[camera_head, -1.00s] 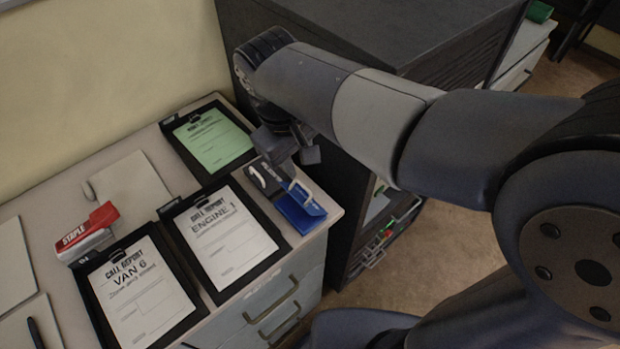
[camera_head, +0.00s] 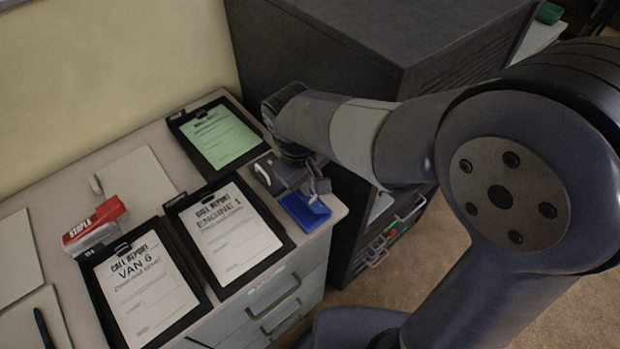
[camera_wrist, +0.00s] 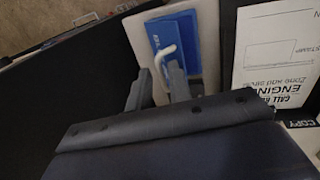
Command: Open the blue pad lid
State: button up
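The blue pad (camera_head: 303,213) lies at the right edge of the desk; its lid looks shut. In the wrist view the blue pad (camera_wrist: 181,36) is just beyond my fingertips, with a white handle (camera_wrist: 166,51) at its near side. My gripper (camera_head: 315,187) is low over the pad's back side. In the wrist view my gripper (camera_wrist: 159,72) has its two fingers apart, with the handle in front of and near the gap. I cannot tell whether a finger touches it. My gripper hides part of the pad in the head view.
A dark pad with a pale handle (camera_head: 263,174) sits left of my gripper. The Engine 1 clipboard (camera_head: 268,259) lies left of the blue pad, and a green-sheet clipboard (camera_head: 180,125) behind. A dark cabinet (camera_head: 390,45) stands close at the right.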

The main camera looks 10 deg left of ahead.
grip_shut()
dwell(0.3)
jog(key=shift+w+d+r+g+y+p, duration=0.3)
jog(key=shift+w+d+g+y+p, duration=0.3)
jog(key=shift+p, duration=0.4)
jog(key=shift+w+d+f+g+y+p, duration=0.1)
jog(key=shift+w+d+g+y+p, duration=0.1)
jog(key=shift+w+d+g+y, duration=0.3)
jog(key=shift+w+d+f+g+y+p, duration=0.1)
jog(key=shift+w+d+g+y+p, duration=0.1)
jog(key=shift+w+g+y, duration=0.35)
jog(key=shift+s, duration=0.15)
